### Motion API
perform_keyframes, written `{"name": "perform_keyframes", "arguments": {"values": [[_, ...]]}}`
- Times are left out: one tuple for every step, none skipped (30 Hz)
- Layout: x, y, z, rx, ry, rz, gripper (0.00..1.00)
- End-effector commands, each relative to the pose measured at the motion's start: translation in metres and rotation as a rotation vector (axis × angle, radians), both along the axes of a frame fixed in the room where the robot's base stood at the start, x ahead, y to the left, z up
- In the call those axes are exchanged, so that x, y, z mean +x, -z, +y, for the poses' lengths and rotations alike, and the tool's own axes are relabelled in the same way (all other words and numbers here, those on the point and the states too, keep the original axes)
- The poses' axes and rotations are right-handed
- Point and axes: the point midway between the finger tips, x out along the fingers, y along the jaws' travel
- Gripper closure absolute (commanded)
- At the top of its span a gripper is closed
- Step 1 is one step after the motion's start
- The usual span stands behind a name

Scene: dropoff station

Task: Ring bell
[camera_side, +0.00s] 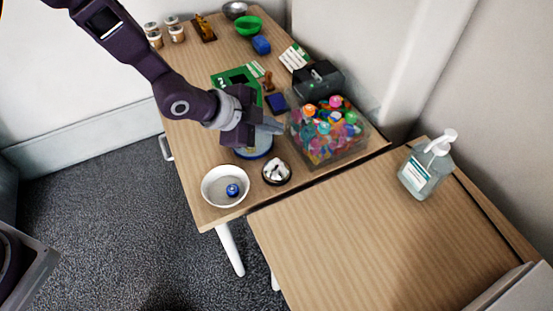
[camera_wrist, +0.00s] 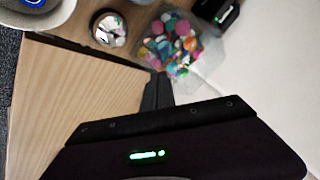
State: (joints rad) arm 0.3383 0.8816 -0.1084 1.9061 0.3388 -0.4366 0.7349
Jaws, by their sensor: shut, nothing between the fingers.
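The bell (camera_side: 276,171), a small shiny silver dome on a dark round base, stands near the front edge of the far table. It also shows at the top of the wrist view (camera_wrist: 109,28). My gripper (camera_side: 279,128) is shut and empty. In the side view it appears above and behind the bell, apart from it, over a blue-rimmed round item (camera_side: 257,152) that it partly hides. In the wrist view the closed fingers (camera_wrist: 157,88) point toward the clear bin, with the bell off to their upper left.
A white bowl (camera_side: 209,199) holding a blue item stands left of the bell. A clear bin of colourful pieces (camera_side: 345,153) stands to its right. A black box (camera_side: 318,79) is behind the bin. The nearer table is mostly bare, with a pump bottle (camera_side: 424,172) at right.

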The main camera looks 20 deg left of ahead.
Motion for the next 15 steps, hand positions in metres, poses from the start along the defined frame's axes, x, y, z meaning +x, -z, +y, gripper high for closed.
{"name": "perform_keyframes", "arguments": {"values": [[0.000, 0.000, 0.000, 0.000, 0.000, 0.000, 1.00], [0.000, 0.000, 0.000, 0.000, -0.001, 0.001, 1.00], [0.000, 0.000, 0.000, 0.000, -0.001, 0.001, 1.00], [0.000, 0.000, 0.000, 0.000, -0.001, 0.001, 1.00], [0.000, 0.000, 0.000, 0.000, -0.001, 0.001, 1.00], [0.000, 0.001, 0.001, 0.001, -0.002, 0.001, 1.00], [0.000, 0.002, 0.001, 0.001, -0.002, 0.001, 1.00], [0.000, 0.004, 0.001, 0.001, -0.002, 0.002, 1.00], [0.000, 0.008, 0.001, 0.001, -0.002, 0.002, 1.00], [0.000, 0.012, 0.001, 0.001, -0.003, 0.004, 1.00], [0.000, 0.016, 0.001, 0.001, -0.002, 0.005, 1.00], [0.000, 0.022, 0.000, 0.001, -0.003, 0.004, 1.00], [-0.001, 0.027, 0.000, 0.002, -0.003, 0.005, 1.00], [-0.001, 0.031, 0.001, 0.002, -0.002, 0.003, 1.00], [0.000, 0.037, 0.001, 0.001, -0.003, 0.004, 1.00]]}}
